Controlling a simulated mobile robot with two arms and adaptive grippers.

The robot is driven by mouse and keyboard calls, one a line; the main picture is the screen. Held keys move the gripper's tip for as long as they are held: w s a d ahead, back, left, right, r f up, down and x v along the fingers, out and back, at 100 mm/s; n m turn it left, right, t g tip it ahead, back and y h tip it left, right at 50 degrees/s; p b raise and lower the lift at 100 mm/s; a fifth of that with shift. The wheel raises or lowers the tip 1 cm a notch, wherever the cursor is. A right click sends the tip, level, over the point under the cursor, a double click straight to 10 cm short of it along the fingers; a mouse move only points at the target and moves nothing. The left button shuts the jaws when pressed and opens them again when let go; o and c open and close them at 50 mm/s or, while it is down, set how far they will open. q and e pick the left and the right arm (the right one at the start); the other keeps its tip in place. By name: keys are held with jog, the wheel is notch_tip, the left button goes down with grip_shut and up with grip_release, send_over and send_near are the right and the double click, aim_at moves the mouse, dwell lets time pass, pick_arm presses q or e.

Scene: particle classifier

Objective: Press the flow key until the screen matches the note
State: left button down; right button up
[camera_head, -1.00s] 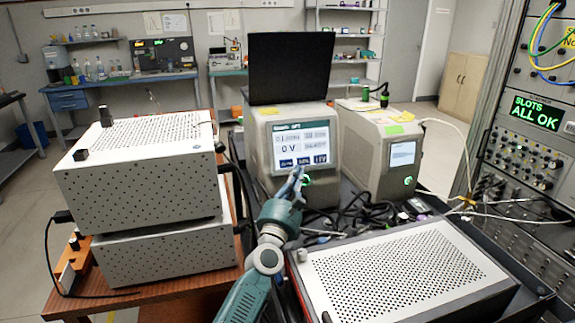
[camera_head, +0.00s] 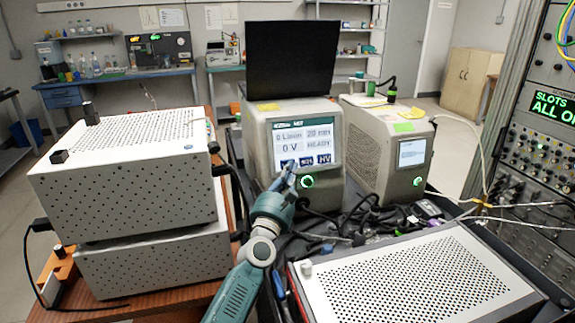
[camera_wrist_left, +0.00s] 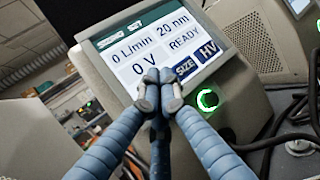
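The classifier's lit screen (camera_head: 303,143) faces me and also shows in the left wrist view (camera_wrist_left: 155,50). It reads 0 L/min, 20 nm, 0 V and READY. Along its bottom are the SIZE key (camera_wrist_left: 186,69) and the HV key (camera_wrist_left: 209,49); the flow key's label is hidden behind my fingers in the wrist view. My left gripper (camera_head: 291,169) has its blue fingertips together at the screen's lower left; the fingertips also show in the wrist view (camera_wrist_left: 160,85). I cannot tell whether they touch. A yellow note (camera_head: 268,107) lies on the classifier; its writing is unreadable.
A green-lit knob (camera_head: 307,181) sits just below the screen. A second grey unit (camera_head: 388,145) with yellow and green notes stands to the right. White perforated boxes (camera_head: 125,165) stand left, another (camera_head: 415,280) front right. Cables (camera_head: 375,218) clutter the space between.

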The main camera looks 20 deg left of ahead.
pick_arm(q)
jog(key=shift+a, duration=0.1)
pick_arm(e)
jog(key=shift+s+d, duration=0.15)
jog(key=shift+d, duration=0.25)
jog(key=shift+w, duration=0.3)
dwell(0.4)
pick_arm(q)
jog(key=shift+w+a+f+b, duration=0.2)
jog(key=shift+w+b, duration=0.1)
jog(key=shift+b, duration=0.2)
pick_arm(e)
jog(key=shift+s+d+f, duration=0.1)
jog(key=shift+s+f, duration=0.05)
jog(key=shift+f, duration=0.3)
